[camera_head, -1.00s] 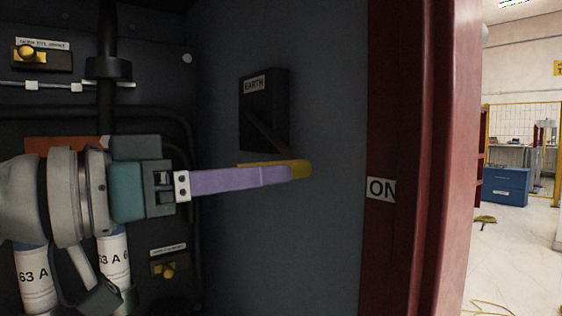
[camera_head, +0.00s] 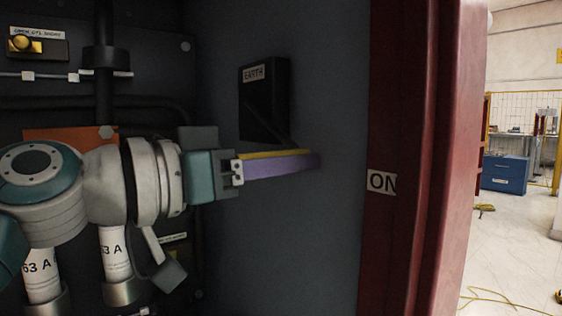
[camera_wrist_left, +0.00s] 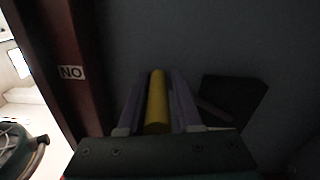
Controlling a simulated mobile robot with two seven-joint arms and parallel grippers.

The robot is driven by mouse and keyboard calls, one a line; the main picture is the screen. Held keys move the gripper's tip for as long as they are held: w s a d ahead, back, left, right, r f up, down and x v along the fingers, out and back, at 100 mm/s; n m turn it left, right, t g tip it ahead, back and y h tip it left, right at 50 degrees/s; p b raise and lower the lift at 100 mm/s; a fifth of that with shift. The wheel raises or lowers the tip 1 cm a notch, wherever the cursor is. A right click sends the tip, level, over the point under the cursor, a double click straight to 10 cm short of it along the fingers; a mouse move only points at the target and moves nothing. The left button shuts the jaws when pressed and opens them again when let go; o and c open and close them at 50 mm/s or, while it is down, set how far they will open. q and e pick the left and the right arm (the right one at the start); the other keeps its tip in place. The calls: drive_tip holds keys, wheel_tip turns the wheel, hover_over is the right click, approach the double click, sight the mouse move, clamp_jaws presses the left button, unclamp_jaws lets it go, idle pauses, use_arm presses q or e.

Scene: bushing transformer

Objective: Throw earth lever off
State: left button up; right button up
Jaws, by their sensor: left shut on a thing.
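The EARTH lever has a black housing (camera_head: 264,105) on the grey side wall. A dark arm runs from it down to a yellow handle (camera_head: 272,153). My left gripper (camera_head: 312,161) has purple fingers, pointing right and lying along the handle. In the left wrist view the yellow handle (camera_wrist_left: 157,100) lies lengthwise between the two fingers of my left gripper (camera_wrist_left: 157,84), which is shut on it. The housing also shows right of the fingers in the wrist view (camera_wrist_left: 230,98). In the head view the near finger hides the handle's lower side. My right gripper is not in view.
The wall below the lever is clear.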

use_arm(q)
clamp_jaws()
drive_tip(key=shift+d, duration=0.1)
drive_tip(key=shift+s+r, duration=0.1)
drive_tip(key=shift+r, duration=0.05)
idle(0.6)
